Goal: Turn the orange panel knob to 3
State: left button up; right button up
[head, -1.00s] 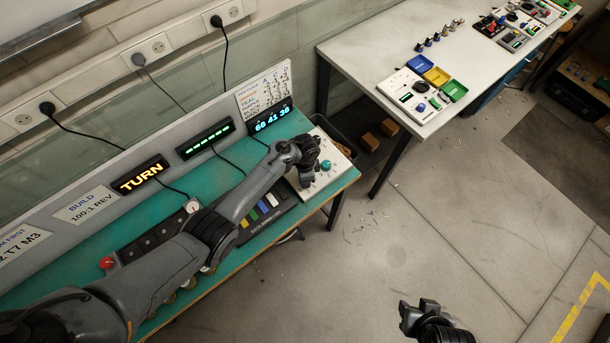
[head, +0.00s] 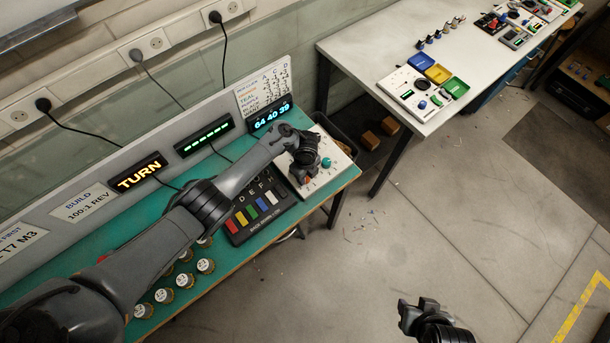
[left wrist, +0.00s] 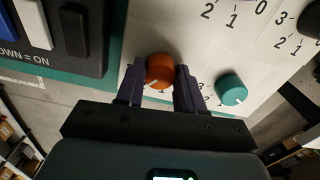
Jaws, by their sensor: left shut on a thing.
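The orange knob (left wrist: 160,68) sits on the white panel (left wrist: 165,30) between the two dark fingers of my left gripper (left wrist: 160,78), which is shut on it. Its white pointer mark slants toward the lower left in the left wrist view; the scale number it meets is hidden. In the head view my left gripper (head: 304,178) reaches down over the front of the panel, and a bit of orange shows beside it. A teal knob (left wrist: 231,90) stands to the right of the orange one, apart from the fingers. My right gripper (head: 418,310) hangs over the floor, away from the bench.
A black switch block (head: 236,230) with coloured rockers is left of the panel. A display (head: 271,113) reads 64 40 39, and another (head: 138,172) reads TURN. Several capped jars (head: 184,281) stand at the bench's front. A white table (head: 390,38) stands beyond.

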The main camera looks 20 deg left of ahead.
pick_arm(q)
jog(key=m+b, duration=0.2)
jog(key=m, duration=0.3)
jog(key=shift+m+b, duration=0.3)
jog(key=shift+m, duration=0.1)
dwell(0.3)
jog(key=o, duration=1)
jog(key=shift+o, duration=0.2)
notch_tip(320, 180, up, 11)
jog(key=p, duration=0.4)
jog(key=shift+p, duration=0.4)
jog(key=shift+f, duration=0.1)
